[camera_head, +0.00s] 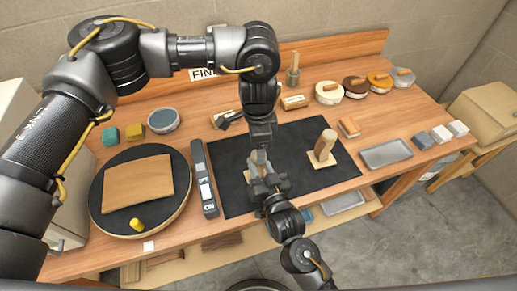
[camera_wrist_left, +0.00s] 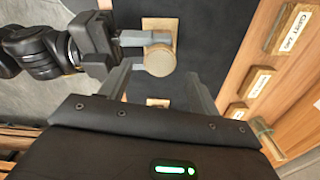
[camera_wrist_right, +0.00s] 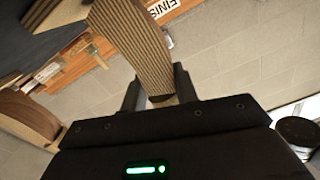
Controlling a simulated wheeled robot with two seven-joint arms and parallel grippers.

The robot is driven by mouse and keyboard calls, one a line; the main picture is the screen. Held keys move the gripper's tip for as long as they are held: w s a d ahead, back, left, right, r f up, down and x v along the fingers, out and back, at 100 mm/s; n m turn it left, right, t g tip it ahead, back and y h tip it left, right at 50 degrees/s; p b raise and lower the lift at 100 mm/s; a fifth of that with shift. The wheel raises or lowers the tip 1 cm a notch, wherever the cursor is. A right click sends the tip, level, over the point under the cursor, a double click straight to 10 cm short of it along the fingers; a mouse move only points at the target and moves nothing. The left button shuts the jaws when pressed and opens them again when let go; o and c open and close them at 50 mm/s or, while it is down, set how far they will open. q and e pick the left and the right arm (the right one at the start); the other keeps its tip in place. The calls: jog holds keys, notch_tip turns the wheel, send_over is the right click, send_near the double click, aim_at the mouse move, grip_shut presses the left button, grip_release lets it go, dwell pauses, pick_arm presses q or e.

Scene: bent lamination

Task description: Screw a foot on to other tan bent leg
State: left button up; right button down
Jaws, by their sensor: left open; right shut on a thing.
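A tan bent leg (camera_wrist_right: 132,38) with striped layers is between my right gripper's fingers (camera_wrist_right: 160,92), which are shut on it. In the left wrist view my right gripper (camera_wrist_left: 148,38) reaches in from the left beside a round tan end (camera_wrist_left: 159,63); I cannot tell whether this is a foot or the leg's own end. A tan square plate (camera_wrist_left: 160,24) shows beneath it. My left gripper (camera_wrist_left: 158,88) is open around the round end from above. In the head view both grippers meet over the dark mat, hiding most of this leg. Another bent leg (camera_head: 325,143) stands upright on a square plate to the right.
A switch strip (camera_head: 204,180) lies beside the dark mat (camera_head: 232,160).

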pick_arm(q)
jog(key=shift+r, duration=0.4)
pick_arm(e)
jog(key=shift+f, duration=0.1)
pick_arm(q)
jog(key=shift+c, duration=0.4)
jog(key=shift+w+r, duration=0.1)
jog(key=shift+r, duration=0.05)
notch_tip(320, 180, up, 4)
jog(key=m, duration=1)
jog(key=shift+a, duration=0.1)
jog(key=shift+m, duration=0.8)
jog(key=shift+f, duration=0.25)
